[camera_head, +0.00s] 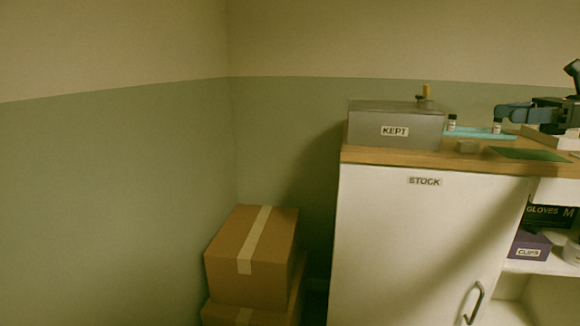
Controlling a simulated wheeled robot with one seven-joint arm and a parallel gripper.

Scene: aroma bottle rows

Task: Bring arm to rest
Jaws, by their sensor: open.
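My gripper and arm cannot be made out in the head view. Two small dark-capped bottles stand at the turquoise mat (470,132) on the wooden worktop: a left bottle (451,123) and a right bottle (497,127). A blue-grey and black device (515,112) is behind and to the right of the right bottle, cut off by the right edge; I cannot tell what it is.
A grey box marked KEPT (395,122) stands at the worktop's left end, above a white cabinet marked STOCK (415,240). Stacked cardboard boxes (250,250) fill the corner. A green mat (530,154) lies at right. The left side shows bare wall.

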